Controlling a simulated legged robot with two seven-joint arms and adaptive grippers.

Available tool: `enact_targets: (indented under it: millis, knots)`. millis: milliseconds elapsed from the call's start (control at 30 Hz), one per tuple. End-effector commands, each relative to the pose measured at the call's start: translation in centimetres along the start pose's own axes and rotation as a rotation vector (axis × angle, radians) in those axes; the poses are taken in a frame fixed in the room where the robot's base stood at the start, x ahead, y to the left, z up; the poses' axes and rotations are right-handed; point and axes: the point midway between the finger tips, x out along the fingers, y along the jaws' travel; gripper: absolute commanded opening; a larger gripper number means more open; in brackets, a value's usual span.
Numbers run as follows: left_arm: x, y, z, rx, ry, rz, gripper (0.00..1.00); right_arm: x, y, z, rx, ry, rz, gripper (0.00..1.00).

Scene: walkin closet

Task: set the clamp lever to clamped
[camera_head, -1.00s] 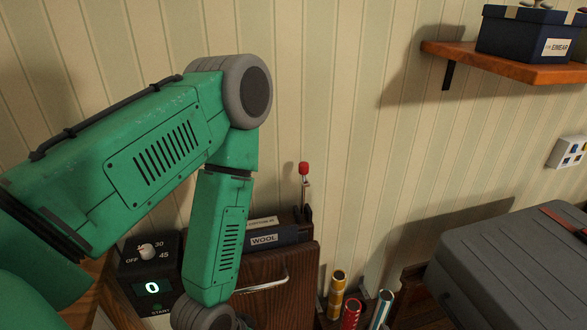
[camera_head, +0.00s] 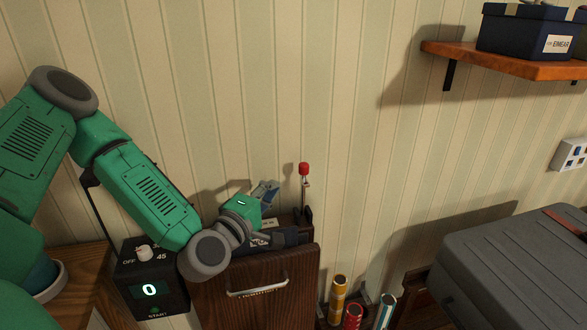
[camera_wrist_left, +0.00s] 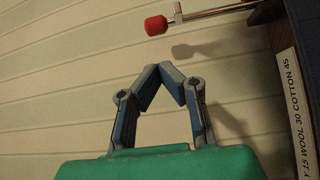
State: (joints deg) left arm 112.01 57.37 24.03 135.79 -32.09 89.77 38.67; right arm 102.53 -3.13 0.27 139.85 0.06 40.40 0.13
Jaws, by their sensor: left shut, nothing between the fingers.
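The clamp lever (camera_head: 304,183) is a thin metal rod with a red knob, standing upright at the back right of the dark wooden trouser-press-like unit (camera_head: 255,295). In the left wrist view the red knob (camera_wrist_left: 156,25) and its rod lie near the top. My left gripper (camera_head: 268,190) is behind the unit's top edge, left of the lever and apart from it. In the left wrist view my left gripper (camera_wrist_left: 167,68) has its fingertips together and empty, with the knob beyond the tips. My right gripper is not in view.
A black timer box (camera_head: 150,280) showing 0 stands left of the unit. Several coloured tubes (camera_head: 352,315) stand to the right. A grey case (camera_head: 515,265) is at the far right. A shelf (camera_head: 510,63) with a dark blue box (camera_head: 525,35) is above. The striped wall is close behind.

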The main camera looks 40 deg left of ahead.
Motion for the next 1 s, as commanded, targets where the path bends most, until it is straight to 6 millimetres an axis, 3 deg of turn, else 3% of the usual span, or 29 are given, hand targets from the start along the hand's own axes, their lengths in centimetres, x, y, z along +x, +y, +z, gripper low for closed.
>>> enact_targets:
  millis: [167,600,800,1000]
  knots:
    - [0.9,-0.1,-0.2,0.001,0.001,0.000,0.00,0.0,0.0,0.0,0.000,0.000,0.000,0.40]
    - [8.3,-0.1,-0.1,0.003,0.001,-0.001,0.00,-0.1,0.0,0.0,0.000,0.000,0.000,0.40]
    - [9.8,-0.1,-0.1,0.001,0.000,-0.001,0.00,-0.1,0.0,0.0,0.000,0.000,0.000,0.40]
    - [10.0,-0.2,-0.2,0.000,0.000,-0.002,0.00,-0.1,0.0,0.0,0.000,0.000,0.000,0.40]
